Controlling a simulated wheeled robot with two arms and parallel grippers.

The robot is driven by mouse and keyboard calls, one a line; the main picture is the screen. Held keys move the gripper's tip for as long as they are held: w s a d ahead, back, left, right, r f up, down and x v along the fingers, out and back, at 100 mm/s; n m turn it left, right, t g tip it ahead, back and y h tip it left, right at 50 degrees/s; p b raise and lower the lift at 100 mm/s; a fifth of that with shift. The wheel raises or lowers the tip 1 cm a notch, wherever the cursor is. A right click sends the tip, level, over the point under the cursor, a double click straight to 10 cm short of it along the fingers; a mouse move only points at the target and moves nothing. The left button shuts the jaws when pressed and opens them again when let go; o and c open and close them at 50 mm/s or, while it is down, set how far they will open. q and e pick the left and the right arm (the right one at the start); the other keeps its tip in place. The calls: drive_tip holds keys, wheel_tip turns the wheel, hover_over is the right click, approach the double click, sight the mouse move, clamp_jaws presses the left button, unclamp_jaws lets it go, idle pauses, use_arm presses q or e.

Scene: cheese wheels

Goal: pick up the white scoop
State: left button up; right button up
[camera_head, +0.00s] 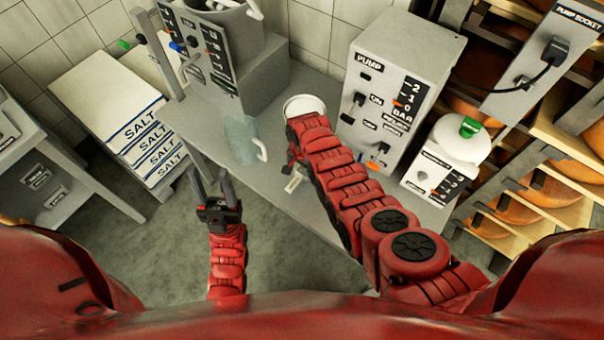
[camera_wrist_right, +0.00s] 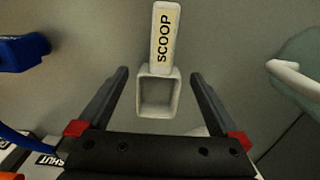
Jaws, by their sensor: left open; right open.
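The white scoop (camera_wrist_right: 164,38) lies on the grey bench, its handle labelled SCOOP pointing up in the right wrist view and its square cup nearer me. My right gripper (camera_wrist_right: 160,76) is open, with its fingers on either side of the cup and no visible grip on it. In the head view the labelled handle (camera_head: 293,184) shows beside my right arm, which hides the cup and most of the gripper. My left gripper (camera_head: 209,174) is open and empty, in front of the bench's left part.
A clear pitcher (camera_head: 240,140) with a white handle stands left of the scoop. A white round container (camera_head: 304,105) stands behind my right arm. The pump box (camera_head: 397,85) is to the right. Stacked salt boxes (camera_head: 140,138) stand at left. A blue object (camera_wrist_right: 22,52) lies left in the wrist view.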

drive_tip(key=shift+f, duration=0.75)
drive_tip(key=c, duration=1.4)
